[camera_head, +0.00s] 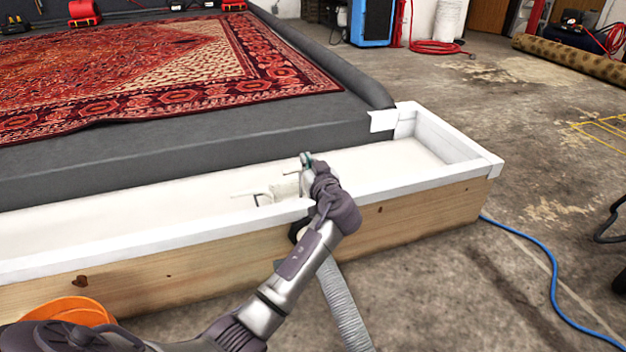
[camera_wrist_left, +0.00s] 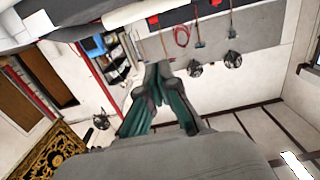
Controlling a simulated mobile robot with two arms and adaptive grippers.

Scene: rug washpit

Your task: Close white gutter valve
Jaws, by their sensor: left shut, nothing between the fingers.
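The white gutter (camera_head: 110,221) runs along the front edge of the grey wash platform, with a wooden front board. The white gutter valve (camera_head: 264,195) shows as a small pale fitting inside the gutter, with a thin part reaching left. Its right side is partly hidden by my gripper, and I cannot tell its setting. My left gripper (camera_head: 306,161) is over the gutter, just right of the valve; I cannot tell whether they touch. In the left wrist view its green fingers (camera_wrist_left: 160,75) meet at the tips with nothing between them. My right gripper is not in view.
A red patterned rug (camera_head: 170,75) lies on the platform. A grey corrugated hose (camera_head: 344,305) drops from the gutter front beneath my arm. An orange object (camera_head: 68,311) is at lower left. A blue hose (camera_head: 545,272) crosses the concrete floor at right, which is otherwise mostly clear.

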